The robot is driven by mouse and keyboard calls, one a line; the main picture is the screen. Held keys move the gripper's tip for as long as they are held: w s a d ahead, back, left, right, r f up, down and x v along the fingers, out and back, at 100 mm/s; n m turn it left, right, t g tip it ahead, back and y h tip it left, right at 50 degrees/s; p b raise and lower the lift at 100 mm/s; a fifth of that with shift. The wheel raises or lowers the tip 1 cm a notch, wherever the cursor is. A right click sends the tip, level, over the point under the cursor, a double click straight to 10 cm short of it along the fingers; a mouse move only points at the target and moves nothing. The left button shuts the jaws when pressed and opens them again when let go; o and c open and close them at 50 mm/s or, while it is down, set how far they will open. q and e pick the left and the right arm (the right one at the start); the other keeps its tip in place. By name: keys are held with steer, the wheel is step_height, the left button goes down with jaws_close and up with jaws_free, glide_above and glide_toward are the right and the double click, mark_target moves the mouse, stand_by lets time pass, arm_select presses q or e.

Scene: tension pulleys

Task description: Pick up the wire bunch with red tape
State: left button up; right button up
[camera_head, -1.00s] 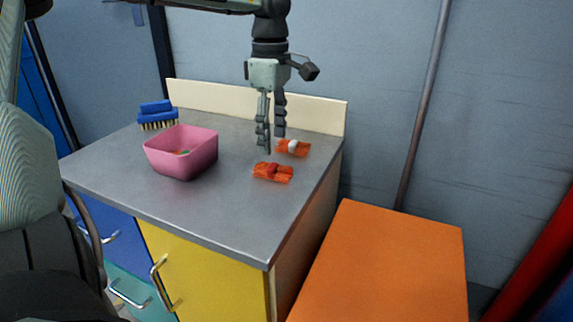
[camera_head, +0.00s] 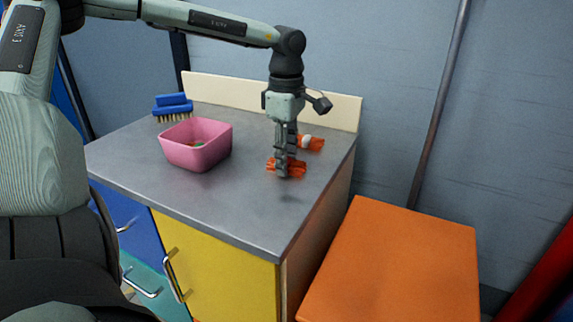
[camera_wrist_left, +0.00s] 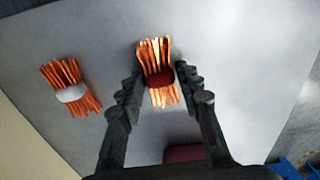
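The wire bunch with red tape (camera_head: 299,167) lies on the grey countertop, partly hidden behind my left gripper (camera_head: 285,173) in the head view. In the left wrist view this orange bunch (camera_wrist_left: 157,72) has a dark red band and sits between the tips of my left gripper (camera_wrist_left: 158,92). The fingers are open, with a gap to the bunch on each side. A second orange wire bunch with white tape (camera_head: 312,143) lies behind it, and shows at the left in the wrist view (camera_wrist_left: 70,88). My right gripper is not in view.
A pink bin (camera_head: 197,145) with small items stands left of the gripper. A blue brush (camera_head: 173,107) lies behind it. A cream backboard (camera_head: 230,93) edges the counter at the back. An orange surface (camera_head: 395,265) is at the right, lower down. The front counter is clear.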

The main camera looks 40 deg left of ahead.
arm_select(q)
steer(key=c, duration=0.6)
steer(key=shift+r, duration=0.1)
